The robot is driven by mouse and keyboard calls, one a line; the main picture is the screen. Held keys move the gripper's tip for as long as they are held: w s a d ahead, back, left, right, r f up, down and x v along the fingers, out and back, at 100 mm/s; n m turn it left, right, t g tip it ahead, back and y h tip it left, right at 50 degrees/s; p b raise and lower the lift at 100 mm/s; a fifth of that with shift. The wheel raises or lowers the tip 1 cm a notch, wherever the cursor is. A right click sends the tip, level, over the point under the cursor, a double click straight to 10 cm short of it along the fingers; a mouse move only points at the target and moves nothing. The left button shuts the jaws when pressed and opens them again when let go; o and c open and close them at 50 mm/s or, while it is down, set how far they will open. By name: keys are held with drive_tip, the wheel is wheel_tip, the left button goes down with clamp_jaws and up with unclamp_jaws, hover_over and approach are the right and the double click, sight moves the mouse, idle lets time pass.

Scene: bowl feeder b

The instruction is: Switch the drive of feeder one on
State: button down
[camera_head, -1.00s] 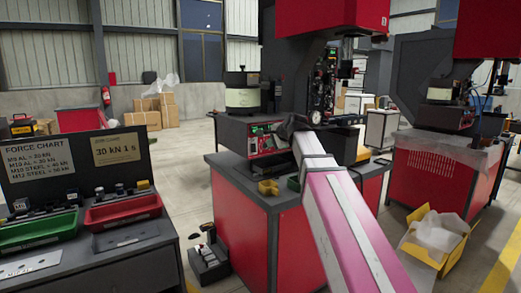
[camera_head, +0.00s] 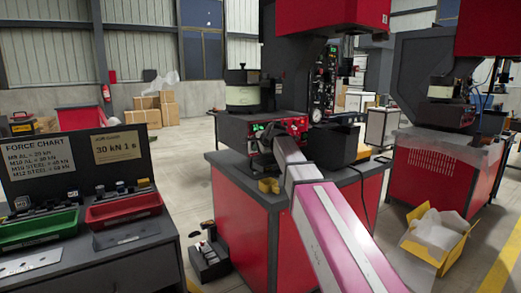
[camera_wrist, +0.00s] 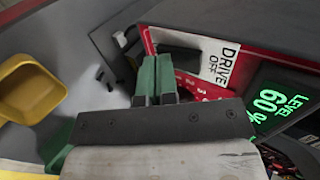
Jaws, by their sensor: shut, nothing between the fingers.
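In the wrist view, a white label (camera_wrist: 222,62) reads "DRIVE OFF", and a green display (camera_wrist: 275,108) reads "LEVEL 60%". My gripper (camera_head: 265,150) is at the front of the control box. Its green fingers (camera_wrist: 156,70) are shut and empty, left of the label, over the red panel. A dark block (camera_wrist: 180,60) lies just beyond them; I cannot tell whether they touch it.
A yellow bin (camera_head: 268,186) sits at the table's front edge, also in the wrist view (camera_wrist: 30,88). A press with a gauge (camera_head: 316,113) stands right of the control box. My arm crosses the table front. A parts rack (camera_head: 75,170) stands at left.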

drive_tip(key=shift+w, duration=0.1)
drive_tip(key=shift+w+a, duration=0.15)
idle(0.3)
drive_tip(key=shift+r, duration=0.1)
drive_tip(key=shift+r, duration=0.75)
drive_tip(key=s+f+v, duration=0.1)
drive_tip(key=v, duration=1.2)
drive_tip(key=shift+d, duration=0.4)
drive_tip(key=shift+s+f, duration=0.15)
drive_tip(key=shift+f, duration=0.05)
